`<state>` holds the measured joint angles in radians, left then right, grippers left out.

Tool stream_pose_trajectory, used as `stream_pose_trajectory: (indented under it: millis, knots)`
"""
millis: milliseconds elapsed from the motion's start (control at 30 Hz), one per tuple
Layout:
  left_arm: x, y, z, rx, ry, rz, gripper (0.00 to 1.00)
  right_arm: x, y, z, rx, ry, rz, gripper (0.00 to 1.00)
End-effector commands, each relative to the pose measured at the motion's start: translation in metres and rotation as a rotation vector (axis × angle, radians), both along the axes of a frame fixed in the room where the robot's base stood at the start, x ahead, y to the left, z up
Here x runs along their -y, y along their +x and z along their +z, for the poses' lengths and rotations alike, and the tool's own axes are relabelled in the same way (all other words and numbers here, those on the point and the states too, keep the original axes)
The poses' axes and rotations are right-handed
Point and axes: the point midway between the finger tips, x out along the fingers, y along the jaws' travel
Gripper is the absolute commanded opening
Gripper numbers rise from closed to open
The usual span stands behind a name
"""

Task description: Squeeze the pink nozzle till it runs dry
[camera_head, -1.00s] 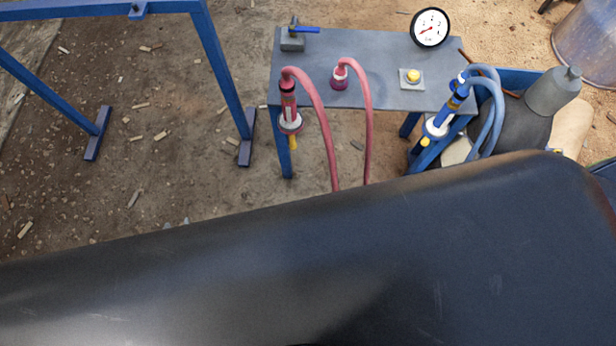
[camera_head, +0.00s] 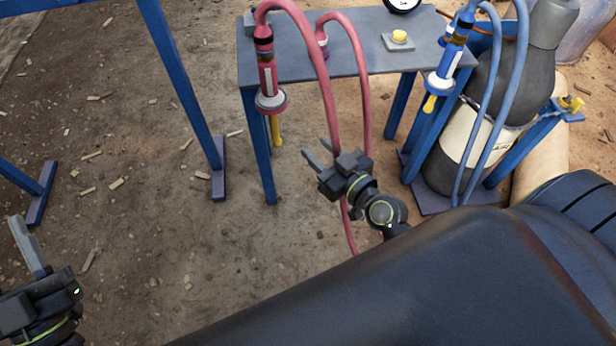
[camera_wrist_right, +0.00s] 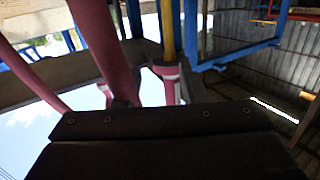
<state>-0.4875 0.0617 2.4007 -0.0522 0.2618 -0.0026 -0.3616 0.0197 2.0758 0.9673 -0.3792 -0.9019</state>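The pink nozzle (camera_head: 266,76) hangs upright at the left front of the grey bench, with a yellow lever (camera_head: 275,130) below it. A pink hose (camera_head: 318,75) loops from its top. My right gripper (camera_head: 316,151) is below and right of the nozzle, apart from it; its two fingers are spread and empty. In the right wrist view the nozzle (camera_wrist_right: 169,84) and yellow lever (camera_wrist_right: 166,30) show beyond the dark gripper body. My left gripper (camera_head: 30,246) is at the lower left, far from the bench; only one finger shows clearly.
The grey bench (camera_head: 350,55) carries a yellow button (camera_head: 399,37) and a gauge (camera_head: 403,4), cut off by the top edge. A blue nozzle (camera_head: 447,65) hangs at its right, beside a dark cylinder (camera_head: 470,135). A blue frame (camera_head: 180,80) stands left. The ground between is mostly clear.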

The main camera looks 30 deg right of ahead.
Motion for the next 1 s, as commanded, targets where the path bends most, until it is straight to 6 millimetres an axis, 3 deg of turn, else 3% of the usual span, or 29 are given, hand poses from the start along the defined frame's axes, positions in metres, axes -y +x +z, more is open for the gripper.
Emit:
stream_pose_trajectory:
  millis: [167, 367, 667, 1000]
  knots:
    - [0.004, -0.020, 0.014, 0.090, 0.010, -0.006, 0.40, -0.004, -0.003, 0.010, 0.069, 0.000, 0.015, 0.38]
    - [0.003, -0.017, 0.013, 0.053, -0.001, -0.002, 0.40, -0.006, 0.003, 0.017, 0.080, -0.001, 0.018, 0.38]
    - [-0.006, 0.002, -0.024, -0.191, -0.065, 0.013, 0.40, -0.014, 0.034, 0.017, 0.080, -0.001, 0.018, 0.38]
    - [-0.012, 0.010, -0.079, -0.496, -0.139, 0.023, 0.40, -0.026, 0.083, 0.017, 0.079, -0.001, 0.018, 0.38]
